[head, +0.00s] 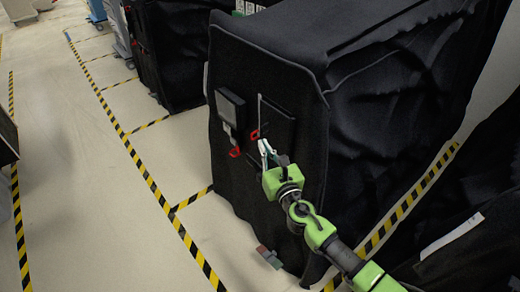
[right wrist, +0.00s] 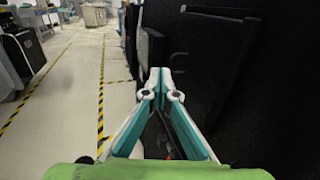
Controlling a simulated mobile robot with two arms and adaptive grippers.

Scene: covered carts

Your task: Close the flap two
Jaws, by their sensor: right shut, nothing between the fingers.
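A black-covered cart (head: 330,60) stands in the middle of the head view. Its front face carries two dark panels: a left one (head: 231,105) with a pale patch below it, and a right one (head: 280,125) with a thin pale edge along its left side. I cannot tell which is flap two. A red loop (head: 235,152) hangs below the left panel, and another (head: 255,134) shows by the right panel. My right gripper (head: 263,145) is shut and empty close to the right panel's lower left corner; contact is unclear. In the right wrist view its fingertips (right wrist: 161,72) meet before the dark cover.
Another black-covered cart (head: 170,50) stands behind to the left. Yellow-black striped floor tape (head: 135,155) runs along the open aisle at left. A dark cover (head: 480,200) with a white strip is at right. A small grey-red object (head: 268,257) shows low on the cart.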

